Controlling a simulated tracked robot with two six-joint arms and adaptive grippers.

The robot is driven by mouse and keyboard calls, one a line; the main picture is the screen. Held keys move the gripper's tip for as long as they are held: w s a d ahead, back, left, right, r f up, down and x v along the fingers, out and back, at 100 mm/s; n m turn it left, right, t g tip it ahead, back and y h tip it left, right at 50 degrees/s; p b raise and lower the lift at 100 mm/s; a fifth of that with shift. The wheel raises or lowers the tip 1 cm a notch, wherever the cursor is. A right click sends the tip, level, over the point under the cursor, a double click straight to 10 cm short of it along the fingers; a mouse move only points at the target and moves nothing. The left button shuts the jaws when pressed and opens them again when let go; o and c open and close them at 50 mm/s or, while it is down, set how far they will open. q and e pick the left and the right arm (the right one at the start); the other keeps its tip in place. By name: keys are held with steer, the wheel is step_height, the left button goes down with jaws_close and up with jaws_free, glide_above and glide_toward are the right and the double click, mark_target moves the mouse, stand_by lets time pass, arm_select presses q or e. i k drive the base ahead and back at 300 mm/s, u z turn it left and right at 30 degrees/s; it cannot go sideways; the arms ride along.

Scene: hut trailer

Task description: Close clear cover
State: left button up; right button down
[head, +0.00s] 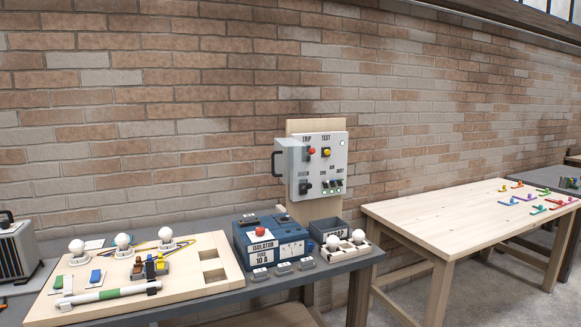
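A control panel (333,170) with a pale face stands upright on a wooden backboard against the brick wall. The clear cover (289,158) appears as a faint greyish sheet at the panel's left edge. It seems swung open, standing out from the panel, and its exact angle is hard to tell. A dark handle (276,164) sticks out on its left side. Neither of my grippers is in view.
Below the panel, a blue isolator box (269,243) and a scrap bin (329,229) stand on the grey bench. A wooden board (215,240) with bulbs and a white-green tube lies at left. A wooden table (450,212) with coloured pieces stands at right.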

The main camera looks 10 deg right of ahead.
mark_target(284, 159)
steer(key=z, duration=0.1)
steer(key=i, duration=1)
steer(key=u, duration=0.05)
